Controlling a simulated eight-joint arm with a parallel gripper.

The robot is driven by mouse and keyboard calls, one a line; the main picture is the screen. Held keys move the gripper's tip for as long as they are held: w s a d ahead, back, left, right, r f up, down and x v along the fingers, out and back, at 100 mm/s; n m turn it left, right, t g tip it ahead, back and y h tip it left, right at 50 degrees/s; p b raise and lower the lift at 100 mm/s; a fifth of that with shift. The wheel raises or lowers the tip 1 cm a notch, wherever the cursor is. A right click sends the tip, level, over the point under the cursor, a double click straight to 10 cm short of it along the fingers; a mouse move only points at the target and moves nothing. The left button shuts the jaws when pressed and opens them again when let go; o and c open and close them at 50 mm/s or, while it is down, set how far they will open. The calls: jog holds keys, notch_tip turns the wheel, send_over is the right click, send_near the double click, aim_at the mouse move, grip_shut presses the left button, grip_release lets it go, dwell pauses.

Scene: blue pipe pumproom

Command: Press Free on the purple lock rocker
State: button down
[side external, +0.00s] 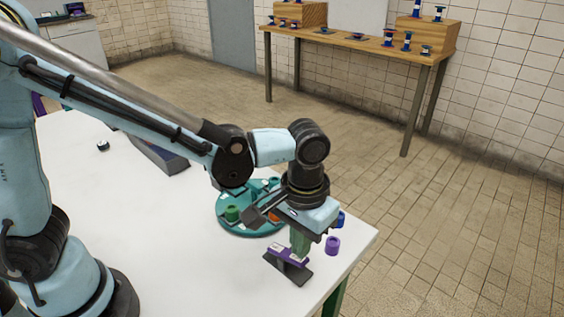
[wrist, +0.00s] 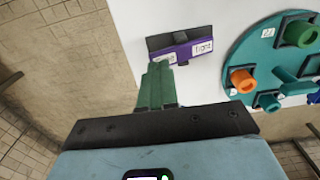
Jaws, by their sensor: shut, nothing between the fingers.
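The purple lock rocker (side external: 284,255) sits on a dark base (side external: 294,272) near the table's front right corner. It also shows in the wrist view (wrist: 181,51), with a white label reading "Tight" on its right half. In the wrist view, the fingertips (wrist: 158,68) overlap the rocker's left half. I cannot tell whether they touch it, or which way the rocker is tipped.
A teal round tray (side external: 232,228) with several coloured pieces, including green and orange, stands close behind the rocker. A loose purple piece (side external: 332,246) and a blue piece (side external: 340,220) are to its right. The white table's edge is close. A wooden bench (side external: 345,41) stands by the wall.

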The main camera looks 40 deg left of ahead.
jog(key=shift+f, duration=0.2)
jog(key=shift+f, duration=1.45)
jog(key=shift+r, duration=4.25)
jog(key=s+a+r+t, duration=0.1)
jog(key=a+t, duration=0.2)
jog(key=a, duration=0.6)
jog(key=s+a+r+t, duration=0.1)
jog(key=a+t, duration=0.3)
jog(key=a, duration=0.6)
jog(key=shift+s, duration=0.25)
